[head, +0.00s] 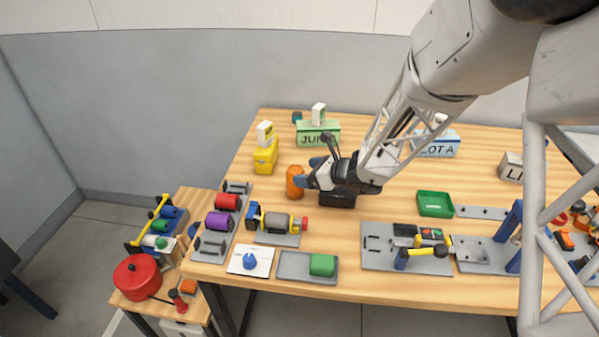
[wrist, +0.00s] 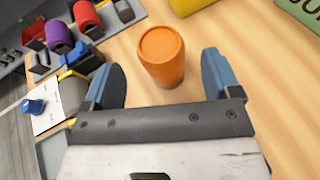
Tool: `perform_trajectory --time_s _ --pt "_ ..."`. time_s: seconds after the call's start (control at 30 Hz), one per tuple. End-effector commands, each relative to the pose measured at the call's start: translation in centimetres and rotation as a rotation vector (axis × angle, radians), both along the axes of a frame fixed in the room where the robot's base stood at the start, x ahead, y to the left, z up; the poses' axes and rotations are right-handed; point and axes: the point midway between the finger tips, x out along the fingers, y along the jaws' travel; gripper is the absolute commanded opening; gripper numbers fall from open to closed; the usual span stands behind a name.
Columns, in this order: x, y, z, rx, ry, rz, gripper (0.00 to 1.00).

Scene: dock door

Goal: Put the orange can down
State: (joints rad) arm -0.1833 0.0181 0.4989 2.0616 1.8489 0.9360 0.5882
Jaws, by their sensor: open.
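The orange can (head: 294,182) stands upright on the wooden table (head: 400,194), left of the middle. In the wrist view the orange can (wrist: 162,55) is just beyond and between my fingertips, with a gap on both sides. My gripper (head: 306,176) is open, low over the table, to the right of the can. In the wrist view my gripper (wrist: 160,75) shows its two blue fingers spread apart, with nothing between them touching either one.
A yellow bin (head: 266,157) and a green bin (head: 318,135) stand behind the can. A rack with red (head: 227,202) and purple (head: 218,222) cylinders lies to the left. A motor-like assembly (head: 278,224) is in front. A green tray (head: 435,204) is to the right.

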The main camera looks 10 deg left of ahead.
Motion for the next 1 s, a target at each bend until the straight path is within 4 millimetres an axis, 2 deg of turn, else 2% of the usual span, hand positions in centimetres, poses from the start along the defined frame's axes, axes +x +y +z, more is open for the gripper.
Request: perform_trajectory --time_s 0.3,0.5,1.0 --pt "-1.6 -4.0 1.8 0.001 -0.001 -0.002 0.83" --pt "-2.2 -5.5 2.5 0.002 -0.001 -0.002 0.83" --pt "-2.5 -6.1 2.8 0.001 0.000 0.000 0.83"
